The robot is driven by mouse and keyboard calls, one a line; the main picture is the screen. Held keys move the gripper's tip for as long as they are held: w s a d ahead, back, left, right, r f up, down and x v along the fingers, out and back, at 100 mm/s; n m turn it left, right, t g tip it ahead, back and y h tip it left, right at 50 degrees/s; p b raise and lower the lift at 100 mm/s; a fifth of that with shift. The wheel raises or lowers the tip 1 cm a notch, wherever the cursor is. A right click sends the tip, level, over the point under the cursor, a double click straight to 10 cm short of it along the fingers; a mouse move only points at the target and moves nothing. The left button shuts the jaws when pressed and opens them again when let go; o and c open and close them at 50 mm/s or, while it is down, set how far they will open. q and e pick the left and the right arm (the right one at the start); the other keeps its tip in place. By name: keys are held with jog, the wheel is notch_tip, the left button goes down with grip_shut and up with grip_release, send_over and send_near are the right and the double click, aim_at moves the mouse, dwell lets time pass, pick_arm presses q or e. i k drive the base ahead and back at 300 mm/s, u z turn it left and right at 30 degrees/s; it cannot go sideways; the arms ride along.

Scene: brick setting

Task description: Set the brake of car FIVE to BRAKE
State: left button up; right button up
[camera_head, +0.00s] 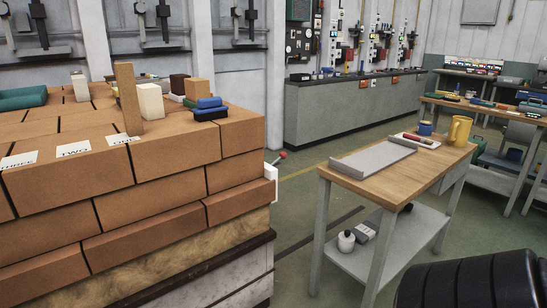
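A stack of large orange-brown bricks (140,190) stands on a base with a dark edge (215,273) at the left. White cards reading THREE (19,160), TWO (73,149) and ONE (122,139) lie on its top. No label reading FIVE is visible. A red-knobbed lever (280,156) sticks out at the right end of the stack, beside a white plate (271,180). I cannot tell whether it is a brake, or its setting. Neither of my grippers shows in the head view.
A long grey counter (350,105) runs along the back wall. Green floor (295,190) lies open between the stack and the table.

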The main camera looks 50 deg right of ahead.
aim_at(283, 155)
jog(key=k, duration=0.95)
jog(key=z, duration=1.5)
jog(key=i, duration=0.9)
jog(key=u, duration=0.35)
jog(key=i, duration=1.7)
jog(key=u, duration=0.55)
